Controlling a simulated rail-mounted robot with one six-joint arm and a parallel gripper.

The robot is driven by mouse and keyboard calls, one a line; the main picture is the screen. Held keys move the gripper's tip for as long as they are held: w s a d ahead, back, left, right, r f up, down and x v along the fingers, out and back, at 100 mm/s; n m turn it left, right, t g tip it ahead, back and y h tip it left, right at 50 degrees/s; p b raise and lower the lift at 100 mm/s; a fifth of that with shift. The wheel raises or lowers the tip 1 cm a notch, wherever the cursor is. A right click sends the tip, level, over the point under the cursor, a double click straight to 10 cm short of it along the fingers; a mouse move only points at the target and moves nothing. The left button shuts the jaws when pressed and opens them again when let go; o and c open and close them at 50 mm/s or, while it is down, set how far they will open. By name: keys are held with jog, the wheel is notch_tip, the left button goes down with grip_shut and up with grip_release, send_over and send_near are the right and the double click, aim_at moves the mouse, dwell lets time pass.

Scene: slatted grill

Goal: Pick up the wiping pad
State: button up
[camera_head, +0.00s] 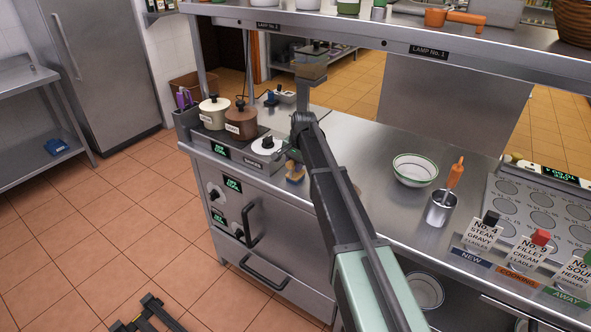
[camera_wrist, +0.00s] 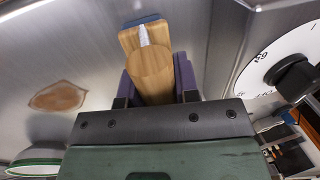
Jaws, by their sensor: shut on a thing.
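The wiping pad (camera_wrist: 150,70) is a wooden block with a rounded grip and a strip of blue at its far edge. In the wrist view my gripper (camera_wrist: 158,88) has its purple fingers on both sides of the wooden grip, shut on it. In the head view my gripper (camera_head: 291,158) is low over the counter's front edge, right of the white dial, partly hidden by my arm. A bit of the wooden pad (camera_head: 295,173) shows below it. I cannot tell whether the pad touches the steel.
A brown stain (camera_wrist: 58,97) lies on the steel beside the pad. A white dial (camera_head: 267,145) and two lidded pots (camera_head: 241,121) stand left of my gripper. A green-rimmed bowl (camera_head: 415,169) and a steel cup (camera_head: 440,207) stand right. A shelf (camera_head: 400,45) runs above the counter.

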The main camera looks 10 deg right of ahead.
jog(key=shift+r, duration=0.1)
notch_tip(320, 180, up, 20)
jog(key=p, duration=2)
